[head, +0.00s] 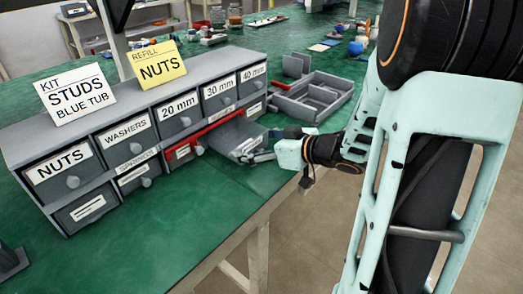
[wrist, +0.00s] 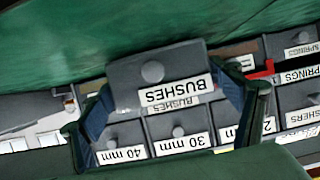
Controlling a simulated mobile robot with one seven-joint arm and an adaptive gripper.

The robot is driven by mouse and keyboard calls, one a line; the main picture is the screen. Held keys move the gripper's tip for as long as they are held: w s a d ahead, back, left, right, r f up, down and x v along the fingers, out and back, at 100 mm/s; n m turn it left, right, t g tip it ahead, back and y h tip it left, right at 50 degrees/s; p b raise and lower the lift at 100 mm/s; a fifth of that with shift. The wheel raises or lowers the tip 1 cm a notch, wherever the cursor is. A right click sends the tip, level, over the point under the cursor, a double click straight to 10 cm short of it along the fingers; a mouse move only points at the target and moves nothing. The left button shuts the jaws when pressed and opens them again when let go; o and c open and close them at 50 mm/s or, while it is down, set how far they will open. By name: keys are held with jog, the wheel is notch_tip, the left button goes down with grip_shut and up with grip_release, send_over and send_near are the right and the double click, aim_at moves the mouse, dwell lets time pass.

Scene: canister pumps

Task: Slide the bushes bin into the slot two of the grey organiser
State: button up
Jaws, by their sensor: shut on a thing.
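The bushes bin (head: 236,137) is a grey drawer held at the lower row of the grey organiser (head: 22,146). In the wrist view the bin (wrist: 130,72) shows its front, a round knob and a BUSHES label, upside down. My gripper (head: 262,155) is shut on the bin, with one finger on each side of it in the wrist view (wrist: 170,88). The bin's far end is close to a lower opening edged in red (head: 210,130). How far it is inside is hidden.
The organiser's upper row has drawers labelled NUTS, WASHERS, 20 mm, 30 mm and 40 mm. A white card (head: 75,95) and a yellow card (head: 158,65) stand on top. A grey divided tray (head: 318,92) lies right of the organiser. The green bench (head: 150,240) is clear in front.

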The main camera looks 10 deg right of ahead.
aim_at(237, 145)
jog(key=shift+w+a+b, duration=0.35)
jog(key=shift+w+a, duration=0.35)
jog(key=shift+w, duration=0.2)
jog(key=shift+w+a+p, duration=0.25)
jog(key=shift+w+a, duration=0.45)
jog(key=shift+w, duration=0.25)
jog(key=shift+w+a+p, duration=0.2)
jog(key=shift+w+a, duration=0.45)
jog(key=shift+w, duration=0.3)
jog(key=o, duration=1.2)
